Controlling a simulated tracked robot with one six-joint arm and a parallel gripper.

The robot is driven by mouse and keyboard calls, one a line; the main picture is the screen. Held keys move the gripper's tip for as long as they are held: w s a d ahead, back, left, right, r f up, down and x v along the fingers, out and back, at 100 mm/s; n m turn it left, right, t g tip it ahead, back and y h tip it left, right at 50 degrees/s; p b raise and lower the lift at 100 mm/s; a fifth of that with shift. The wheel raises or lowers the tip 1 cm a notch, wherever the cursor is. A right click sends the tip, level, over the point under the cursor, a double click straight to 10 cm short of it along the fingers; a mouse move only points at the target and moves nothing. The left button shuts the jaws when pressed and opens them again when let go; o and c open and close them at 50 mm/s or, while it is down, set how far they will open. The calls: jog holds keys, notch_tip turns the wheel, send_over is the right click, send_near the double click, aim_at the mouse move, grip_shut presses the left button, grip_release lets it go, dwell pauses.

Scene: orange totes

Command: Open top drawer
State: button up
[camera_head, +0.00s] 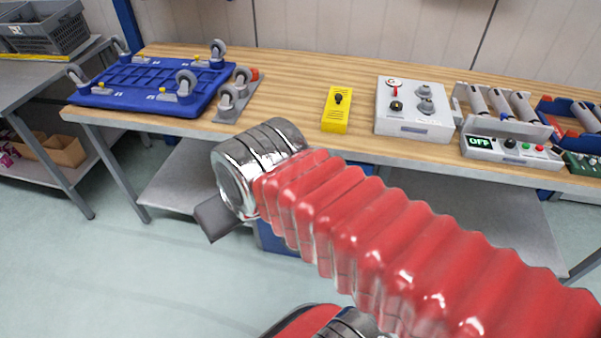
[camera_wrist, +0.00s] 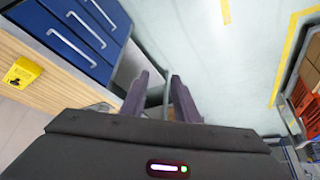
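The blue drawer unit shows at the upper left of the wrist view, turned sideways, with several silver bar handles. The top drawer (camera_wrist: 52,50), closest to the wooden bench top, has its handle (camera_wrist: 70,48) on its front and looks closed. My gripper (camera_wrist: 162,76) is open, with two dark fingers apart and nothing visible between them. It is to the right of the drawer handles in that view, apart from them. In the head view, my red-sleeved arm hides most of the blue drawer unit (camera_head: 280,241) under the bench.
The wooden bench (camera_head: 300,95) holds a blue wheeled dolly (camera_head: 150,85), a yellow box with a black knob (camera_head: 337,108), a grey control box (camera_head: 413,112) and a panel reading OFF (camera_head: 510,150). Grey shelves lie below. The floor in front is clear.

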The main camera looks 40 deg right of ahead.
jog(key=w+d+f+m+g+y, duration=0.1)
jog(key=w+d+f+m+y, duration=0.5)
jog(key=m, duration=0.8)
jog(key=w+d+f+m+y, duration=0.3)
jog(key=w+d+f+m, duration=0.5)
jog(key=m, duration=0.6)
jog(key=s+d+f+m+t+h, duration=0.1)
jog(key=d+f+m+t+h, duration=0.1)
jog(key=d+f+m+t, duration=0.4)
jog(key=s+d+f+m+t+h, duration=0.1)
jog(key=d+f+m+t, duration=0.5)
jog(key=d+f+m, duration=0.6)
jog(key=d+m+h, duration=0.1)
jog(key=d+m, duration=0.6)
jog(key=d, duration=0.1)
jog(key=shift+s+d+h, duration=0.2)
jog(key=shift+d+h, duration=0.1)
jog(key=shift+d, duration=0.05)
jog(key=shift+w+a, duration=0.1)
jog(key=x, duration=1.3)
jog(key=shift+w+a, duration=0.1)
jog(key=shift+w, duration=0.2)
